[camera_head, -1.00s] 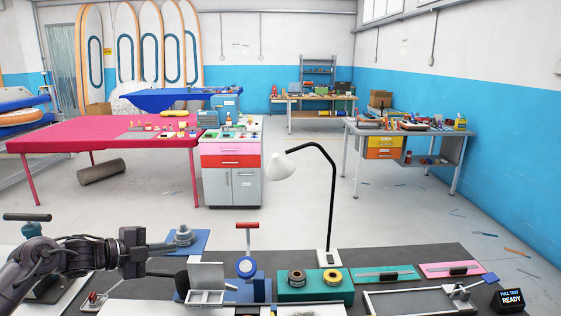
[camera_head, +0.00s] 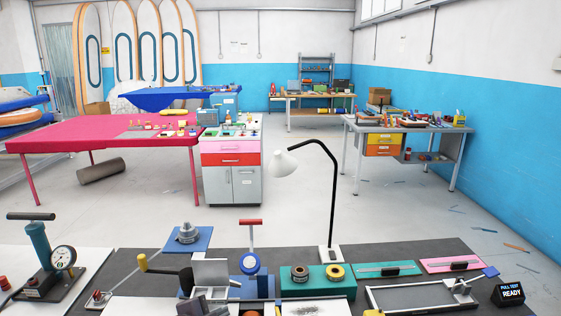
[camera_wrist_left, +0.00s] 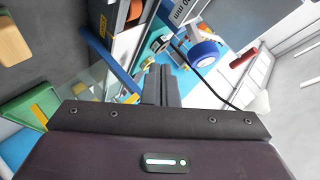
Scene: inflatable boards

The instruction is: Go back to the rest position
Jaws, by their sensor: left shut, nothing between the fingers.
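My left gripper (camera_head: 203,305) shows only in part at the bottom edge of the head view, low in front of the grey open-lidded box (camera_head: 209,272). In the left wrist view its two dark fingers (camera_wrist_left: 160,84) are together, with nothing between them. Blurred bench items lie past the fingertips, among them a blue ring (camera_wrist_left: 205,53) and a red handle (camera_wrist_left: 244,58). Most of the left arm is outside the head view. My right gripper is in neither view.
Open floor lies beyond.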

